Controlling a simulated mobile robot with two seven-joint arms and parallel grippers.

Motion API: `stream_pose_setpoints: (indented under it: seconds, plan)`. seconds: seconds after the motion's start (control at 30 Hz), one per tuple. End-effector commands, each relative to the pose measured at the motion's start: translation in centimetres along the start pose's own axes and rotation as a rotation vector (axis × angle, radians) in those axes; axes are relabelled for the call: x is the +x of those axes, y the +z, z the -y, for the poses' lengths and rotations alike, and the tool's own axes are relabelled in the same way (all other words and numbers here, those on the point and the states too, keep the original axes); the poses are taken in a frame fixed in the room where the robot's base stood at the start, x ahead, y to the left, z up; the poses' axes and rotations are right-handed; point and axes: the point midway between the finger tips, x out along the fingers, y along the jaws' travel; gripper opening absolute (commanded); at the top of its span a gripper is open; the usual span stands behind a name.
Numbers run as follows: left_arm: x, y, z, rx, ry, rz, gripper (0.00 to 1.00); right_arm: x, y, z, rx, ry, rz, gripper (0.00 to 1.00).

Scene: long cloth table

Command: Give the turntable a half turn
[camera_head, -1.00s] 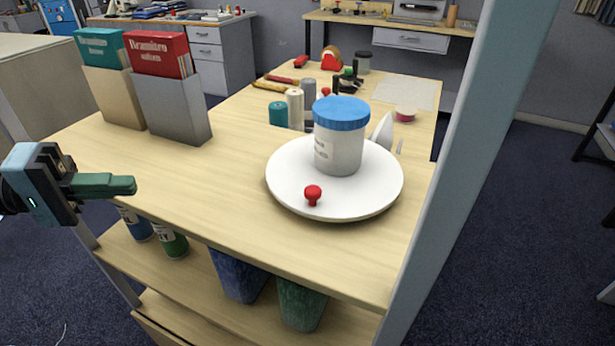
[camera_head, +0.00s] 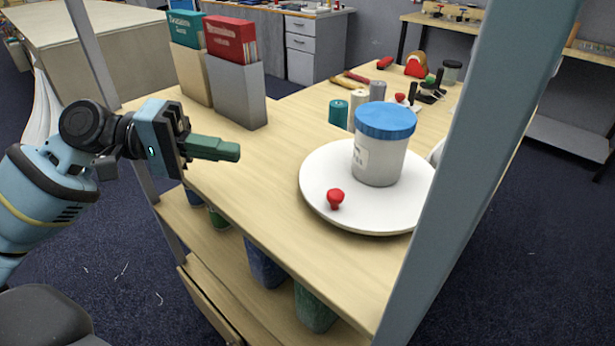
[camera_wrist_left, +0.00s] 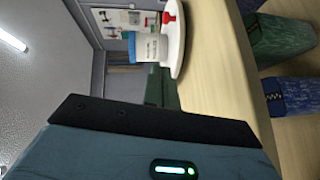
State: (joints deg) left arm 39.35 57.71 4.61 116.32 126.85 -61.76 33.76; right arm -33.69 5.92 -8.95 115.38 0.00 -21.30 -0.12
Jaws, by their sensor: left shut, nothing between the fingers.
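The white round turntable (camera_head: 320,201) lies on the wooden table, with a red knob (camera_head: 335,198) near its front left rim. A white jar with a blue lid (camera_head: 380,150) stands upright on it. The turntable's right edge is hidden behind a grey post. My left gripper (camera_head: 238,152) is shut and empty, with green fingers, left of the turntable and apart from it, over the table's left edge. The left wrist view also shows the turntable (camera_wrist_left: 180,50), the red knob (camera_wrist_left: 169,18) and the jar (camera_wrist_left: 150,47) beyond the fingers. My right gripper is not in view.
A grey post (camera_head: 465,160) rises close in front of the table's right side. Two file holders (camera_head: 238,92) with books stand at the back left. Spools and small tools lie behind the jar. Blue and green bins (camera_head: 313,308) sit on the shelf below.

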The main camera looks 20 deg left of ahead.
Motion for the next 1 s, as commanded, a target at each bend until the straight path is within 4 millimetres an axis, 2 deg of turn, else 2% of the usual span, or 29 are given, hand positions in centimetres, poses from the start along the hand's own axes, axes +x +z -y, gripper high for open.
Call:
stream_pose_setpoints:
  seconds: [0.17, 0.63, 0.8, 1.0]
  plan:
    - [2.0, 0.1, -0.3, 0.004, 0.002, 0.003, 0.00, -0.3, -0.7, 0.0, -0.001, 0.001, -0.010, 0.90]
    - [9.7, 0.1, -0.5, 0.006, 0.003, 0.002, 0.00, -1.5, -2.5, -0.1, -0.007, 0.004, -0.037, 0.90]
    - [11.3, 1.8, -0.3, 0.005, 0.001, 0.002, 0.00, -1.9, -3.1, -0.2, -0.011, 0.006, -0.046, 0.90]
    - [12.2, 2.7, -0.2, 0.002, 0.001, 0.000, 0.00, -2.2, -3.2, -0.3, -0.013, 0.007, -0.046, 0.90]
